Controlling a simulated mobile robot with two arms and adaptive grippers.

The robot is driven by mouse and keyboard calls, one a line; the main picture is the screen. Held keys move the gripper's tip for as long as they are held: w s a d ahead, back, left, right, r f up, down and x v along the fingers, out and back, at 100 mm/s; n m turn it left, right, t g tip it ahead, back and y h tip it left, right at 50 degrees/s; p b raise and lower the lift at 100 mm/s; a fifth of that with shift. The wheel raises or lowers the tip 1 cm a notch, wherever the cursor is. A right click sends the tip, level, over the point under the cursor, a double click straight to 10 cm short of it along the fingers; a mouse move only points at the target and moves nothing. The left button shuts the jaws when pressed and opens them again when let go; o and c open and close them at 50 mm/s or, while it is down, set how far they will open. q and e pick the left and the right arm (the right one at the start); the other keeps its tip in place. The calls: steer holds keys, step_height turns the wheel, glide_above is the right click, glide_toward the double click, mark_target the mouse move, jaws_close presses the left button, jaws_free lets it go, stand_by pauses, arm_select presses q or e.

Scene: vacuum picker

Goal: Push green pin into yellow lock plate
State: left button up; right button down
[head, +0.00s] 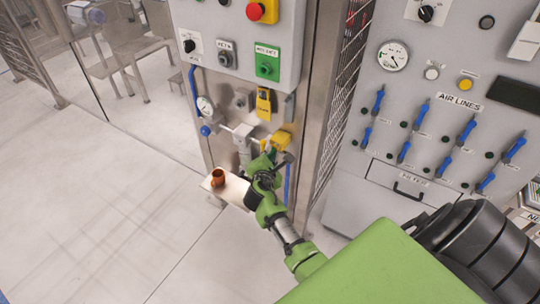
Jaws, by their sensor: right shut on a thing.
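My right gripper (267,160) reaches in from the lower right, in front of the lower part of the grey cabinet. It is shut, and a small green piece, the green pin (266,144), seems to be at its tips, though the fingers partly hide it. A yellow plate (285,139) stands just above and right of the tips. I cannot tell whether the pin touches it or is in it. A second yellow, lock-shaped piece (264,104) hangs higher on the cabinet front. My left gripper is not in view.
A copper cup (217,177) stands on a small shelf (233,191) left of my gripper. A gauge (205,106) and pipes are above it. A panel with blue-handled levers (404,151) is at right. The floor at left is clear.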

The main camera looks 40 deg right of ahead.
steer(key=shift+w+d, duration=0.1)
steer(key=shift+d, duration=0.15)
steer(key=c, duration=1.9)
jaws_free()
steer(key=shift+r, duration=0.1)
steer(key=shift+p+v, duration=0.75)
steer(key=shift+v, duration=0.2)
steer(key=shift+p+v, duration=1.05)
steer(key=shift+v, duration=1)
